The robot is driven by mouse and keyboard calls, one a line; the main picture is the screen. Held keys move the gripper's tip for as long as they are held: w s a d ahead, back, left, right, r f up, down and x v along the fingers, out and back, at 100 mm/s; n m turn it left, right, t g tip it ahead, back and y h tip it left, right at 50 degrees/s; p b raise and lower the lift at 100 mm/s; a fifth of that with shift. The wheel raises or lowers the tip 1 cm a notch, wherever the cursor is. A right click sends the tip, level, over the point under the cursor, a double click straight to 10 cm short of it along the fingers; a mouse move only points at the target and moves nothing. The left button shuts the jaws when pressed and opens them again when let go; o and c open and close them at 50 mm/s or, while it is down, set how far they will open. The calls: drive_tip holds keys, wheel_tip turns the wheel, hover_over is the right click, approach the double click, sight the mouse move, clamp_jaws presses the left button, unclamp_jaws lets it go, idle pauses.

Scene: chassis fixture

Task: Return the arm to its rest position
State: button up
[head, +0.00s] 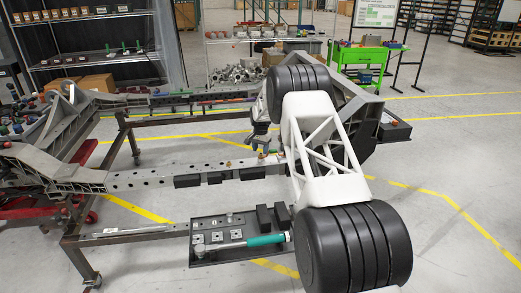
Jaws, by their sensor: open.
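My white arm with black ribbed joints fills the right middle of the head view. My gripper (262,146) shows small and dark just left of the arm's far joint, above the grey chassis rail (140,180). It is open, and I see nothing held in it. The arm hides part of the rail and the chassis behind it. Small copper-coloured pieces stand on the rail below and beside the gripper; whether the gripper touches any of them I cannot tell.
A dark tray (212,258) in front of the rail holds a teal-handled wrench (262,241) and small blocks. Black blocks line the rail's side. A green cart (362,57) and a wire shelf (265,38) stand behind. Open floor lies at the right.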

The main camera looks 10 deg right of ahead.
drive_tip(key=shift+n, duration=2)
drive_tip(key=shift+c, duration=0.5)
drive_tip(key=shift+f, duration=0.2)
drive_tip(key=shift+s+f, duration=0.1)
drive_tip(key=shift+f, duration=1.1)
clamp_jaws()
